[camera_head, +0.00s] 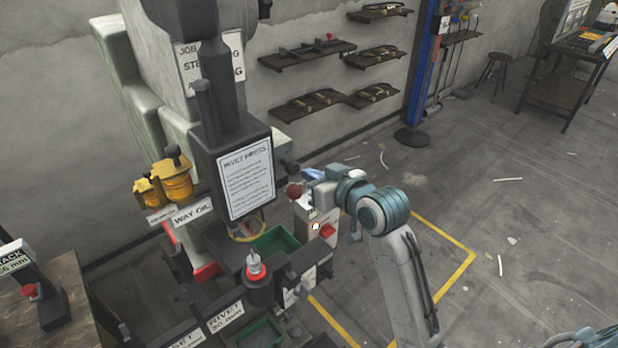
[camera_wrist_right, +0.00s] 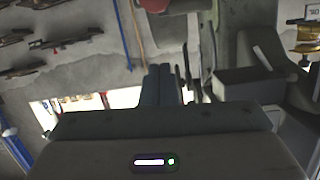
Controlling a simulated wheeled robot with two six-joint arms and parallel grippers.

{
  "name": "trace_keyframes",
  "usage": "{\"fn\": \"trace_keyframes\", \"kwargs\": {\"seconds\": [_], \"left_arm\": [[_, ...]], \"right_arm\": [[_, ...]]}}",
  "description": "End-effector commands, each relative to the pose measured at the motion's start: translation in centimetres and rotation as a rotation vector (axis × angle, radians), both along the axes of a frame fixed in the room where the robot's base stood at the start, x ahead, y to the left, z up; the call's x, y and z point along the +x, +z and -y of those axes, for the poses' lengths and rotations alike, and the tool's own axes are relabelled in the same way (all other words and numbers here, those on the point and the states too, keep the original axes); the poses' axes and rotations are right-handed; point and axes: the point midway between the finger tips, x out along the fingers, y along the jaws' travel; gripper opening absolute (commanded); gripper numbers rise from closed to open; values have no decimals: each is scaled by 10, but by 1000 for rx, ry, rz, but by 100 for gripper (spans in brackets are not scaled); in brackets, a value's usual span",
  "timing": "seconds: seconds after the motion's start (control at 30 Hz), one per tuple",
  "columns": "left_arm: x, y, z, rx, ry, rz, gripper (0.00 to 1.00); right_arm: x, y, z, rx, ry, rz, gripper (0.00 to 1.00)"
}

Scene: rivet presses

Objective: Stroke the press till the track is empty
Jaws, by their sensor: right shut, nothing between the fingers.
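The rivet press (camera_head: 228,130) is a dark head with a printed card, mounted on a pale green frame. A red ball knob (camera_head: 293,190) shows at its right side. My right gripper (camera_head: 308,174) is close beside this knob, its fingers pointing toward the press; I cannot tell whether they touch it. In the right wrist view the fingers (camera_wrist_right: 160,85) are together with nothing between them. A red shape (camera_wrist_right: 155,5) shows at the top edge there. A black post with a red and white top (camera_head: 256,268) stands below the press head. Its track contents are unclear. My left gripper is out of view.
A green bin (camera_head: 272,243) and a red button (camera_head: 327,231) are under and right of the press head. Yellow oil cups (camera_head: 172,180) sit at its left. A bench with a gauge stand (camera_head: 40,292) is far left. Floor on the right is mostly open.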

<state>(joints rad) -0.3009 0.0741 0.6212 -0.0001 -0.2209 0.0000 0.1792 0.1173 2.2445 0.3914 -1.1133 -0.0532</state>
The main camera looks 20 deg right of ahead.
Motion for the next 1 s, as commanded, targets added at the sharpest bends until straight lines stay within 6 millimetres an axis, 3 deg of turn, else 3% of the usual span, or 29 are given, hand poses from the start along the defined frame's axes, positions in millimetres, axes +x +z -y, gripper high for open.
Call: {"fn": "trace_keyframes", "kwargs": {"seconds": [0.37, 0.63, 1.0], "left_arm": [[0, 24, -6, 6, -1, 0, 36], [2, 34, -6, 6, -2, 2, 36], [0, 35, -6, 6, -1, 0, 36]], "right_arm": [[75, -17, -25, 2, 0, -3, 0], [57, -47, -22, 0, 0, -4, 0], [53, -54, -21, -1, -1, -1, 0]]}}
